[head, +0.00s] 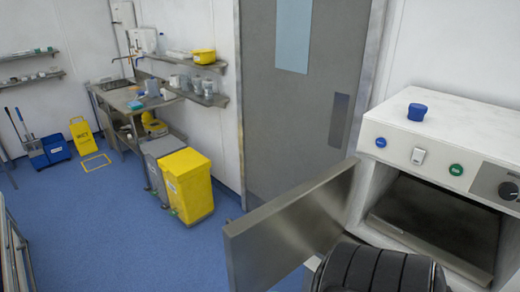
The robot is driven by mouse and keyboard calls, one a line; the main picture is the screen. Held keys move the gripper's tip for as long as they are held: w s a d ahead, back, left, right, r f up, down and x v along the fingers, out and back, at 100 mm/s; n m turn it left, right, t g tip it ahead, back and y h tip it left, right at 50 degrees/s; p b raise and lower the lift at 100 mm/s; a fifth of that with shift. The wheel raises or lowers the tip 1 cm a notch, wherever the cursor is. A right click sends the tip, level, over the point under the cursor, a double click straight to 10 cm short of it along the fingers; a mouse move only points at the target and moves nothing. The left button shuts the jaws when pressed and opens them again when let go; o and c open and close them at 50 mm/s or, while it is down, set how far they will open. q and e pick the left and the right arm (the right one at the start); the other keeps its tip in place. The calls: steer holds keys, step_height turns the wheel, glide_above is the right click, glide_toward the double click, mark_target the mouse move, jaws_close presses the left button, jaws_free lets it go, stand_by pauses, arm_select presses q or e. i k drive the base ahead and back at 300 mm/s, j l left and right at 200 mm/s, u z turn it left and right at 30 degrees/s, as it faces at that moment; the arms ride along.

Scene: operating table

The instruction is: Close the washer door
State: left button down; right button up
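The washer (447,135) stands at the right, a white unit with buttons and a black dial on its front panel. Its grey metal door (290,232) is open and stands out to the left of the opening. The dark inside of the washer shows through the opening. A black ribbed part of my own arm is at the bottom, in front of the lower left of the opening, and hides the area there. Neither gripper's fingers are in view. I cannot tell whether my arm touches the door.
A small blue object (416,112) sits on the washer top. A closed grey room door (300,100) is behind. A yellow bin (187,182) and a grey bin (158,165) stand to the left. Blue floor (110,235) is clear at the lower left.

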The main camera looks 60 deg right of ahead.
mark_target(262, 247)
steer(key=i+z, duration=0.3)
steer(key=z, duration=0.15)
steer(key=i+j+z, duration=0.15)
steer(key=i+z, duration=0.25)
steer(key=i+j+z, duration=0.15)
steer(key=z, duration=0.3)
steer(key=i+z, duration=0.15)
steer(key=z, duration=0.3)
steer(key=i+j+z, duration=0.15)
steer(key=z, duration=0.35)
steer(key=i+j+z, duration=0.1)
steer(key=z, duration=0.35)
steer(key=i+j+z, duration=0.1)
steer(key=j+z, duration=0.15)
steer(key=z, duration=0.25)
steer(key=i+j+z, duration=0.15)
steer(key=z, duration=0.25)
steer(key=i+j+z, duration=0.1)
steer(key=j+z, duration=0.7)
steer(key=i+l, duration=0.05)
steer(key=l, duration=0.05)
